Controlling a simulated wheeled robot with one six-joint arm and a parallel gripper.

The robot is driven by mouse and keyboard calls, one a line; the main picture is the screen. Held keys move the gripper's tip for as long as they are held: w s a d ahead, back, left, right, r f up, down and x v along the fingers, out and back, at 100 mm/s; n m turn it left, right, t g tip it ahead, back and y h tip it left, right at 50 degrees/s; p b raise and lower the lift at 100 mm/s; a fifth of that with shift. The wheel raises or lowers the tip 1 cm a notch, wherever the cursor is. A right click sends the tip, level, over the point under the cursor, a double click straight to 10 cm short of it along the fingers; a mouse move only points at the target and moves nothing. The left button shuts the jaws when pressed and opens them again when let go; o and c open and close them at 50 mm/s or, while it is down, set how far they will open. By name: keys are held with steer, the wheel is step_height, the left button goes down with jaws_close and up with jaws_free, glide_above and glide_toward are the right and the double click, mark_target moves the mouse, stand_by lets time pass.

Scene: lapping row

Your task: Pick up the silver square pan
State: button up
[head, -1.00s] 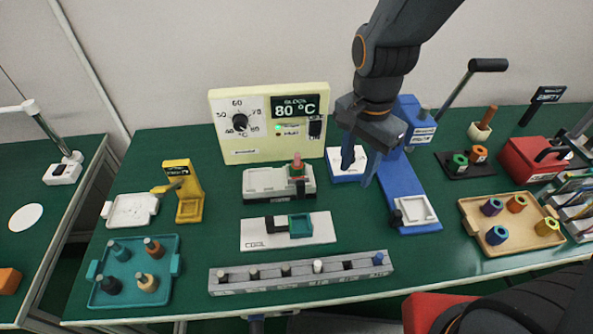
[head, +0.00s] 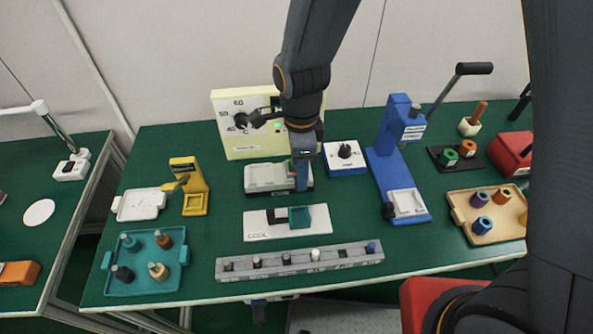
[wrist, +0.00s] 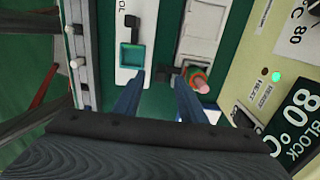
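A small silver-white square pan (head: 405,202) with a dark grip at its left side sits on the foot of the blue press, in the head view. The wrist view does not show it. My gripper (head: 302,180) is well left of it, over the right end of the grey block station (head: 262,178). In the wrist view my gripper (wrist: 160,78) has its two fingers apart and nothing between them. A reddish knob with a green ring (wrist: 199,80) stands just past the right fingertip.
The blue press (head: 385,165) has a raised lever. A white plate (head: 258,225) holds a teal square pan (head: 300,217) with a black handle. A grey peg rack (head: 300,263) lies in front. A wooden tray (head: 458,216) and teal tray (head: 145,283) hold several pieces.

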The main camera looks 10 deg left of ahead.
steer(key=shift+f+p, duration=0.55)
steer(key=shift+f, duration=1.6)
jaws_close()
